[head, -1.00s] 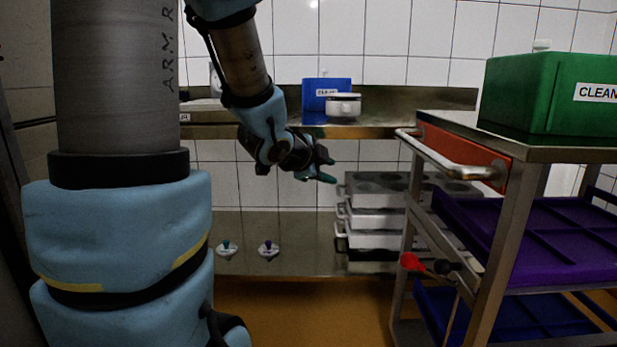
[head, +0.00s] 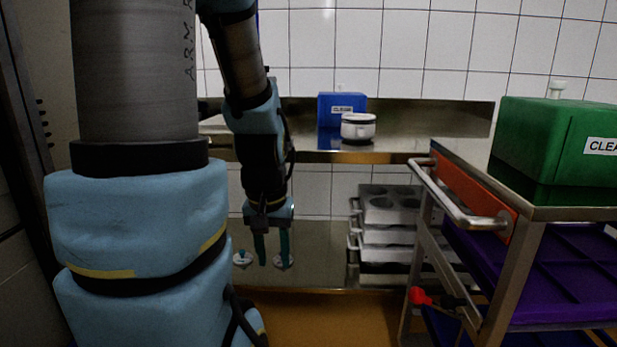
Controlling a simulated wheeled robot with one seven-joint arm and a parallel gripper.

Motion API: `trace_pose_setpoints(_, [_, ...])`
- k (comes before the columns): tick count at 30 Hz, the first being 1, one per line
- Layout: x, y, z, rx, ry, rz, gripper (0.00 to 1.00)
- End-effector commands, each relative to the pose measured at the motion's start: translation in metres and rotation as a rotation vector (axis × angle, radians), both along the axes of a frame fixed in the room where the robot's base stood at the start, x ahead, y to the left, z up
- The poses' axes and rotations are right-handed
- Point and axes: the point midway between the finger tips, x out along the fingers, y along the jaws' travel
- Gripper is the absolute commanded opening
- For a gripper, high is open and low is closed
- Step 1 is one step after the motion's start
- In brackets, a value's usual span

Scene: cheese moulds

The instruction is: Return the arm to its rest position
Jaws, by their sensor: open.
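My gripper (head: 273,256) hangs from my arm in the middle-left of the head view, its two teal fingers pointing down and apart. Nothing shows between the fingers. I cannot tell how far the fingers are from these. My upper arm and blue joints fill the left side.
A trolley (head: 520,212) with a green box (head: 555,150) and purple trays (head: 540,265) stands at right. Stacked metal moulds (head: 388,207) sit on the lower shelf (head: 318,262). The upper shelf (head: 300,150) bears a blue box (head: 330,105) and a white pot (head: 358,127).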

Motion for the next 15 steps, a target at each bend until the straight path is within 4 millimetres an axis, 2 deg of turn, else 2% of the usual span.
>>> trace_pose_setpoints(1, [0.0, 0.0, 0.033, 0.0, -0.001, -0.001, 0.42])
trace_pose_setpoints(9, [0.0, 0.0, 0.117, 0.0, -0.001, -0.002, 0.42])
trace_pose_setpoints(15, [0.0, 0.0, 0.17, 0.0, -0.001, -0.003, 0.42])
